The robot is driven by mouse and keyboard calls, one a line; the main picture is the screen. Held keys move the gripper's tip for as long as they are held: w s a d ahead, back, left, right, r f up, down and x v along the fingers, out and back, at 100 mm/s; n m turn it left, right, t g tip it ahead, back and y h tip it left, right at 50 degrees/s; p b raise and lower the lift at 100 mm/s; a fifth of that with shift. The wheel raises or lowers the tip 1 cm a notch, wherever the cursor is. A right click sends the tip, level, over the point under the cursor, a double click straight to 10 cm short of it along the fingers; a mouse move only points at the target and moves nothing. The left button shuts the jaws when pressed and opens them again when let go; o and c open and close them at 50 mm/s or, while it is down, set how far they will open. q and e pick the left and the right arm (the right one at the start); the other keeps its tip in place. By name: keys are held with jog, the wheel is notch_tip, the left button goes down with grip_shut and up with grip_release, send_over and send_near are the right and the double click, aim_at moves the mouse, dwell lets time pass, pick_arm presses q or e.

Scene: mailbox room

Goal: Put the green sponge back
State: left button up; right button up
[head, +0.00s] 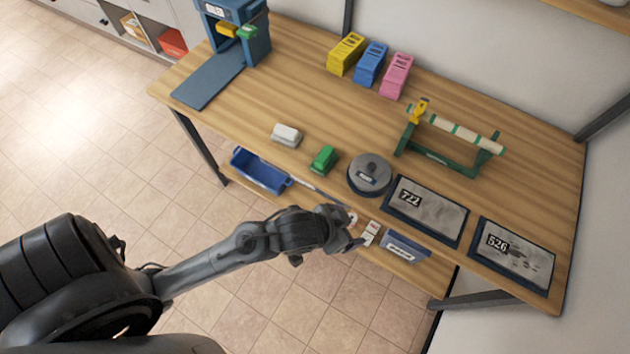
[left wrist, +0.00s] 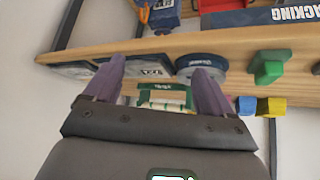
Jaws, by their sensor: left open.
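A small green block (head: 324,158), which looks like the green sponge, lies on the wooden table near its front edge. It also shows in the left wrist view as a green block (left wrist: 268,68) right of the fingers. A round grey pot (head: 369,174) with a label stands to its right; it shows in the left wrist view too (left wrist: 202,68). My left gripper (head: 352,232) is in front of the table's front edge, apart from the green block. Its two fingers (left wrist: 160,92) are spread with nothing held between them. My right gripper is not in view.
A grey-white block (head: 287,135) lies left of the green one. Blue bins (head: 258,172) sit below the front edge. Two trays marked 722 (head: 425,212) and 526 (head: 512,257) are at right. A green roll stand (head: 440,158) is behind. The table's middle is clear.

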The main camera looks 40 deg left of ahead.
pick_arm(q)
jog(key=s+a+f+n+g+y, duration=0.1)
jog(key=s+a+f+g+y, duration=0.1)
jog(key=s+a, duration=0.7)
notch_tip(320, 180, down, 3)
jog(key=shift+s+a+r+g, duration=0.15)
jog(key=shift+s+g, duration=0.35)
jog(key=shift+g, duration=0.3)
